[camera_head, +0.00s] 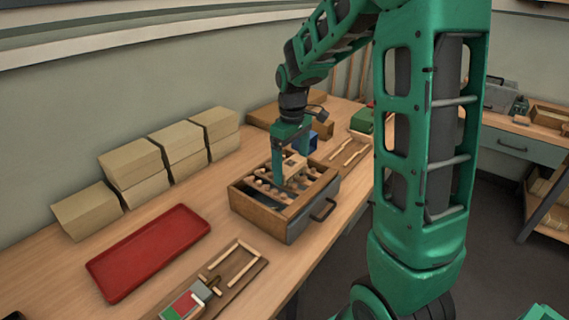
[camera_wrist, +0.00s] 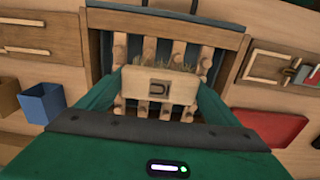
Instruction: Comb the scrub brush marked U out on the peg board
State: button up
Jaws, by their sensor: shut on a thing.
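My gripper (camera_head: 292,160) is shut on a pale wooden scrub brush (camera_head: 295,168), one finger at each end. In the wrist view the brush block (camera_wrist: 160,83) carries a dark U mark, which appears turned on its side. Tan bristles (camera_wrist: 178,65) stick out along its far edge, down near the pegs. The peg board (camera_wrist: 120,48), with rows of pale round-ended pegs, sits in a wooden box with a dark front and a handle (camera_head: 300,226). The brush is over the pegs. I cannot tell how deep the bristles reach between them.
A red tray (camera_head: 148,252) lies left of the box. A wooden frame (camera_head: 236,272) with a red and green card is in front. Stacked tan blocks (camera_head: 130,165) stand along the wall. A blue cup (camera_wrist: 42,102) stands beyond the box, close to it.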

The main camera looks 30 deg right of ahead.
jog(key=shift+s+d, duration=0.2)
jog(key=shift+s, duration=0.35)
jog(key=shift+w+a, duration=1.55)
jog(key=shift+w, duration=2.15)
jog(key=shift+s+d+f, duration=0.1)
jog(key=shift+s+d, duration=0.15)
jog(key=shift+s, duration=0.4)
jog(key=shift+s+d, duration=0.3)
jog(key=shift+s, duration=0.35)
jog(key=shift+s+d+f, duration=0.1)
jog(key=shift+s+d, duration=0.15)
jog(key=shift+s, duration=0.4)
jog(key=shift+s, duration=0.1)
jog(key=shift+s+d+r, duration=0.1)
jog(key=shift+s+d, duration=0.3)
jog(key=shift+s, duration=0.5)
jog(key=shift+s+d, duration=0.35)
jog(key=shift+s, duration=0.5)
jog(key=shift+w+a+r, duration=0.1)
jog(key=shift+w+a, duration=0.15)
jog(key=shift+w, duration=0.4)
jog(key=shift+w+a, duration=0.3)
jog(key=shift+w, duration=0.4)
jog(key=shift+w+a+r, duration=0.1)
jog(key=shift+w+a, duration=0.15)
jog(key=shift+w, duration=0.4)
